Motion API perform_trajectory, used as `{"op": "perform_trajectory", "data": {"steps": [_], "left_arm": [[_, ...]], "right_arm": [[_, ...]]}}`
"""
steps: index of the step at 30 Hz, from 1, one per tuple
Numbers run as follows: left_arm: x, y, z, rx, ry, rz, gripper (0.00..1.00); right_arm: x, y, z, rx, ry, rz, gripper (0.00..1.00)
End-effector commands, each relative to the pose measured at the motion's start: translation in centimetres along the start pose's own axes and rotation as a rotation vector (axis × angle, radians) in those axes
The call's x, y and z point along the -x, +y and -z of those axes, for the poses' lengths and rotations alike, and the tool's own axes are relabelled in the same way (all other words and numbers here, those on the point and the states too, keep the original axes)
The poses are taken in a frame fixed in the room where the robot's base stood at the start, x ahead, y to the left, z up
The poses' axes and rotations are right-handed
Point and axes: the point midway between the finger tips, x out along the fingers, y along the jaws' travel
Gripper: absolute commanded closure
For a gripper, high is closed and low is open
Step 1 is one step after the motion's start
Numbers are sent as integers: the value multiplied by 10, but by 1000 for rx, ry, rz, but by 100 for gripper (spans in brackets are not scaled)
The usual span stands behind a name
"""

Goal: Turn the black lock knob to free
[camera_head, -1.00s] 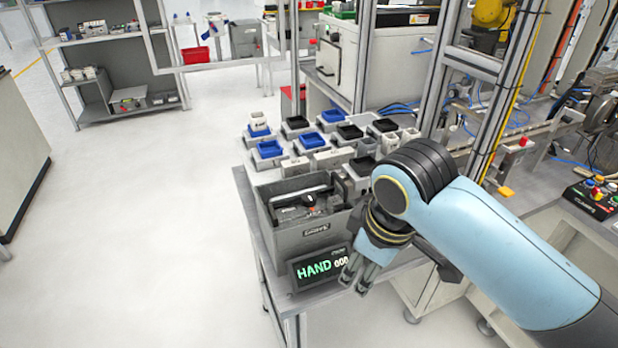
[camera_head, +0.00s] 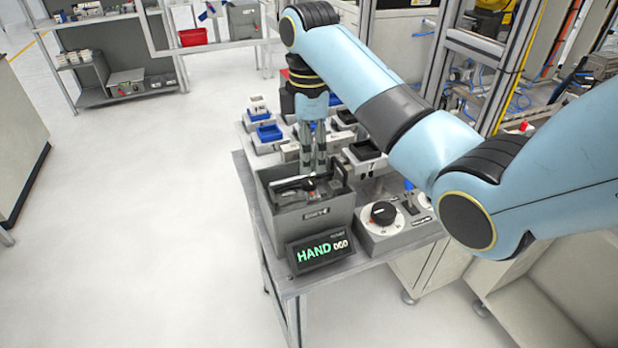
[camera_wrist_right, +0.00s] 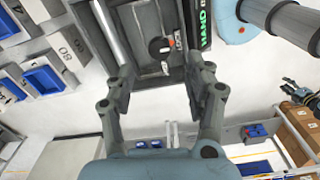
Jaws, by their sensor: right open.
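A black round knob (camera_wrist_right: 160,47) with a small orange mark sits beside a label that looks to read LOCK, in the upper middle of the right wrist view. It lies between the finger lines of my right gripper, apart from them. My right gripper (camera_head: 313,166) points down over the back part of the grey bin in the head view, open and empty. In that view the knob cannot be made out clearly. A dark gripper (camera_wrist_right: 298,93), seemingly my left, shows small at the right edge of the wrist view; its jaws are unclear.
The grey bin (camera_head: 318,218) stands behind a display (camera_head: 320,250) reading HAND. A grey box with a black dial (camera_head: 383,213) and a small lever stands to its right. Several small blue and black bins (camera_head: 269,133) fill the table behind. Open floor lies left.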

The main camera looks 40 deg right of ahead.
Motion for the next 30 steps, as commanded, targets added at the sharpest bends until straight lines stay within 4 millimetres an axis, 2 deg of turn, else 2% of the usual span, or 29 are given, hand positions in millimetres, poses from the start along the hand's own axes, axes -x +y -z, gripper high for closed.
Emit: {"op": "perform_trajectory", "data": {"steps": [6, 9, 15, 21, 23, 30], "left_arm": [[9, -1, 1, 0, 1, 0, 60], [11, -1, 2, 0, 1, 0, 60], [12, -1, 2, 0, 1, 0, 60], [12, -1, 2, 0, 1, 0, 60], [12, -1, 2, 0, 1, 0, 60], [12, -1, 2, 0, 2, 0, 60]], "right_arm": [[-40, -1, 0, 0, 1, 1, 47], [-52, 0, 1, 0, 1, 0, 47], [-64, 0, 0, -1, 1, -3, 47], [-64, 0, 0, -1, 1, -4, 47], [-64, 0, 0, -1, 1, -4, 52], [-64, 0, 0, -1, 1, -3, 83]]}}
